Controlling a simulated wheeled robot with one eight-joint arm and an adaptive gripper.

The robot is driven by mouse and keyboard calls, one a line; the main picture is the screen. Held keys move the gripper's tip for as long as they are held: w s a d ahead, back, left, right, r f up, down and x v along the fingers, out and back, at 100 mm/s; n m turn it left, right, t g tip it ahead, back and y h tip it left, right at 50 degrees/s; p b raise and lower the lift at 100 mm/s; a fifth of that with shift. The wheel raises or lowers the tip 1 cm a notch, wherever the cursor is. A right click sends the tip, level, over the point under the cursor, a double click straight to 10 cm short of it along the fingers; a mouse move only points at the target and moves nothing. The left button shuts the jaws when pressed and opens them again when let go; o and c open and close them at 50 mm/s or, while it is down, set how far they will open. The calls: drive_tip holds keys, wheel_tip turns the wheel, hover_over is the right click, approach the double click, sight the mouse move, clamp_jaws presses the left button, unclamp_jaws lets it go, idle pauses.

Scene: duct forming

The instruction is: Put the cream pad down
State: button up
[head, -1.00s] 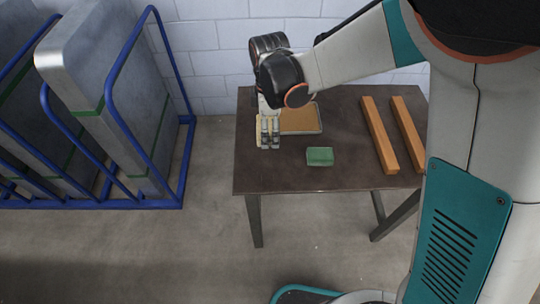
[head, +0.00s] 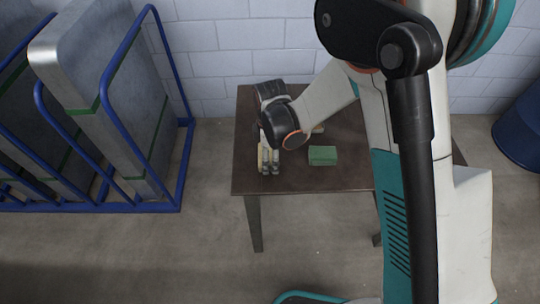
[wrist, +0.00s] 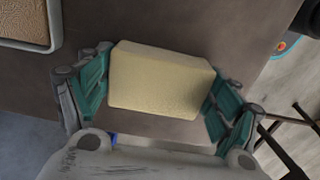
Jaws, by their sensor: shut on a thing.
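The cream pad (wrist: 160,80) is a pale block between the two teal-padded fingers of my gripper (wrist: 158,92) in the wrist view. My gripper is shut on it, with a finger at each end. In the head view my gripper (head: 268,169) points down over the left part of the brown table (head: 300,182), and only a sliver of the cream pad (head: 261,158) shows beside the fingers. I cannot tell whether the pad touches the table top.
A green pad (head: 322,155) lies on the table, right of my gripper. A rimmed tray with a brown inside (wrist: 28,45) is at the wrist view's upper left. A blue rack (head: 184,150) stands left of the table, a blue barrel (head: 522,130) at far right. My arm hides the table's right side.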

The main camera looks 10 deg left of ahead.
sight(270, 154)
drive_tip(key=o, duration=1)
drive_tip(key=shift+o, duration=0.2)
wheel_tip(270, 154, up, 12)
drive_tip(key=p, duration=0.4)
drive_tip(key=shift+r, duration=0.15)
